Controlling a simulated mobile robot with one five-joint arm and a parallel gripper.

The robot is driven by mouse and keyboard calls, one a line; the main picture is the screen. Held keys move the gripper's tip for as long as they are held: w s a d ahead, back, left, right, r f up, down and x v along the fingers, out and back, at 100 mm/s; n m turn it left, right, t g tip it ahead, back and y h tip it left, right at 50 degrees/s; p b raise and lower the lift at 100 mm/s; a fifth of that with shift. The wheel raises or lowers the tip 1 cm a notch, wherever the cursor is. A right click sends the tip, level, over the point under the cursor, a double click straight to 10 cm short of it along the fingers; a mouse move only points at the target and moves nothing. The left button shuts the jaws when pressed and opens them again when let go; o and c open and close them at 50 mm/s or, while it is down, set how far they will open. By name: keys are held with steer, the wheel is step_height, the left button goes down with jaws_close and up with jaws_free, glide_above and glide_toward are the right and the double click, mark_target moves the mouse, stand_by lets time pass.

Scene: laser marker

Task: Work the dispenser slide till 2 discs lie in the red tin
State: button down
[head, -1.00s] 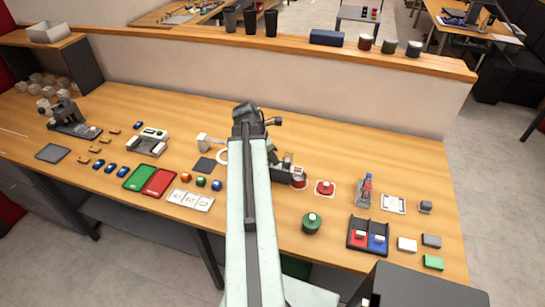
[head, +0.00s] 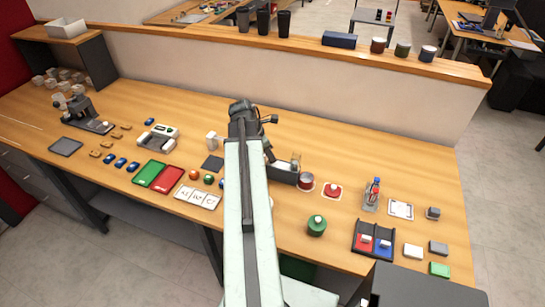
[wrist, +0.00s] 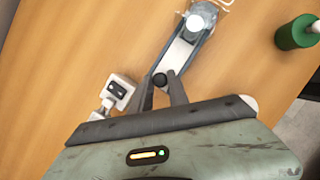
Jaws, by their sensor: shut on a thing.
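The dispenser (wrist: 183,52) is a grey channel with a clear upright tube (wrist: 200,18) at its far end in the wrist view. In the head view it is a dark block (head: 283,175), partly behind my arm. My gripper (wrist: 162,88) is shut on a dark round knob (wrist: 160,80) at the near end of the slide. My gripper is hidden behind my arm in the head view. The red tin (head: 306,184) stands just right of the dispenser. Its inside is too small to tell whether discs lie there.
A white device (wrist: 119,90) stands left of my fingers. A green jar (head: 316,226) stands in front of the tin, and a red-topped item (head: 332,190) on a white card to its right. A black tray (head: 373,240) lies farther right. The wood behind the dispenser is clear.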

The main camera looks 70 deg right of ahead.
steer(key=shift+w, duration=0.3)
steer(key=c, duration=1.5)
jaws_free()
steer(key=shift+c, duration=0.2)
steer(key=shift+w+a, duration=0.1)
steer(key=shift+s, duration=0.25)
steer(key=shift+r, duration=0.1)
steer(key=shift+w+r+p, duration=0.1)
steer(key=shift+r+p, duration=0.15)
steer(key=shift+p, duration=0.1)
steer(key=p+v, duration=0.6)
steer(key=v, duration=0.1)
